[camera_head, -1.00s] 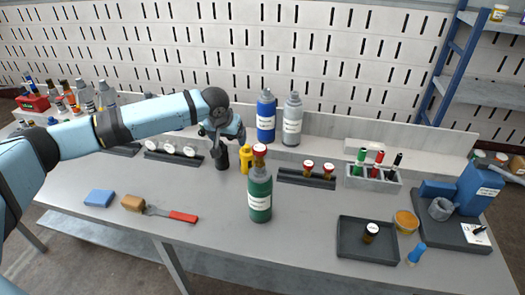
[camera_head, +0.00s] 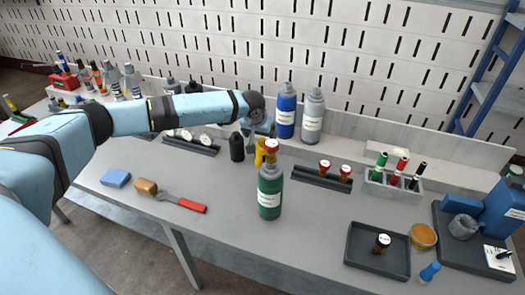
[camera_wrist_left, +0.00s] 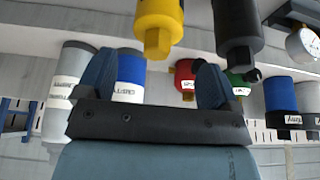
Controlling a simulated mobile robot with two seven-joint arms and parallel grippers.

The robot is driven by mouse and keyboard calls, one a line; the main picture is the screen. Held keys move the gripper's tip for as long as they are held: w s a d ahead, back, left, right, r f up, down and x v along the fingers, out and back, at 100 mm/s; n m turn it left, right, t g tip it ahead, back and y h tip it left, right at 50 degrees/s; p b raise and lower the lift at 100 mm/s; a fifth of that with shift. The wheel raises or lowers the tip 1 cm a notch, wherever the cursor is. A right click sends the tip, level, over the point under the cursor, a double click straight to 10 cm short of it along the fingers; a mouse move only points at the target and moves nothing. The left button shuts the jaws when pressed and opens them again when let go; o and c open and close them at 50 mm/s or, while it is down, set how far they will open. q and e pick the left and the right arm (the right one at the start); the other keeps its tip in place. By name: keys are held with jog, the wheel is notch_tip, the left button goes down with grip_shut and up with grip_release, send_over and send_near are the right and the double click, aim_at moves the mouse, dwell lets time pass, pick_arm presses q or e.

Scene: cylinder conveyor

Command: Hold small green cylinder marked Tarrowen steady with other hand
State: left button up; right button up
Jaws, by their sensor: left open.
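A green cylinder (camera_head: 270,196) with a red-topped valve (camera_head: 271,146) stands upright at the front middle of the table; its white label is too small to read. My left gripper (camera_head: 261,129) is behind it, near the yellow bottle (camera_head: 258,158) and the black bottle (camera_head: 237,148), not touching the green cylinder. In the left wrist view, which is upside down, my left gripper (camera_wrist_left: 155,82) has its fingers wide apart with nothing between them. A green item (camera_wrist_left: 238,88) shows beside one finger, partly hidden; I cannot read its label. My right gripper is not in view.
A blue cylinder (camera_head: 286,112) and a grey cylinder (camera_head: 312,115) stand at the back. A rack of markers (camera_head: 392,188), a dark tray (camera_head: 377,253) and a blue machine (camera_head: 502,208) are on the right. A red-handled tool (camera_head: 186,204) lies left of the green cylinder.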

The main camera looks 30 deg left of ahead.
aim_at(262, 140)
pick_arm(q)
jog(key=x, duration=0.5)
jog(key=shift+s+d+f+b, duration=0.15)
jog(key=shift+d+b, duration=0.1)
jog(key=shift+b, duration=0.05)
jog(key=shift+c, duration=0.4)
jog(key=c, duration=0.9)
